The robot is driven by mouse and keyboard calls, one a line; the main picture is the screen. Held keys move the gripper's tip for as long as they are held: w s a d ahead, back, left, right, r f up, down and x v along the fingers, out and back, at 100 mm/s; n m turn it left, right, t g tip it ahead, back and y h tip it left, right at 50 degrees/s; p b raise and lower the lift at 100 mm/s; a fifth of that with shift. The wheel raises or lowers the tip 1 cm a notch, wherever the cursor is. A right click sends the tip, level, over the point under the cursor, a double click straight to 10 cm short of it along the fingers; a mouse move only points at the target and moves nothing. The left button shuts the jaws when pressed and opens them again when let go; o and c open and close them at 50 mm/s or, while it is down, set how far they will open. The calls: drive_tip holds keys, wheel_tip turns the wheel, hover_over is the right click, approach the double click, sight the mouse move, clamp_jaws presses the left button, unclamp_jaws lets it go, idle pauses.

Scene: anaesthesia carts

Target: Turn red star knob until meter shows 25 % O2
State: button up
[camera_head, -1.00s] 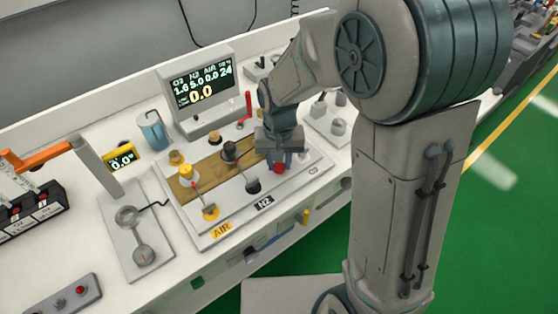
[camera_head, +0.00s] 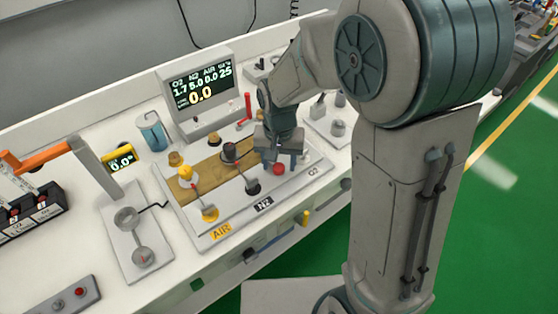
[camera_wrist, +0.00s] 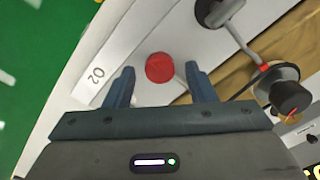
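The red knob (camera_head: 279,169) sits at the right front of the valve panel, by the O2 label (camera_head: 313,171). It shows as a round red top in the wrist view (camera_wrist: 160,68). My gripper (camera_head: 280,160) is over it, pointing down. In the wrist view my two fingers (camera_wrist: 161,74) stand apart on either side of the knob, with a visible gap on each side. The meter (camera_head: 203,85) behind the panel reads 1.7, 5.0, 0.0 and 25 in its top row, with a large 0.0 below.
The black N2 knob (camera_head: 252,186) and the yellow AIR knob (camera_head: 210,214) stand left of the red knob on the same panel. A black-topped part (camera_head: 229,152) and a red upright lever (camera_head: 248,104) rise behind. A blue cylinder (camera_head: 152,131) stands further left.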

sight(279, 166)
wheel_tip(279, 166, up, 14)
idle(0.6)
drive_tip(key=shift+f, duration=0.1)
drive_tip(key=s+d+f+n+t, duration=0.1)
drive_tip(key=s+d+f+t, duration=0.1)
drive_tip(key=s+d, duration=1)
drive_tip(key=shift+s+d+n+t, duration=0.2)
drive_tip(key=shift+s+n+t, duration=0.1)
drive_tip(key=shift+s+t, duration=0.25)
idle(1.8)
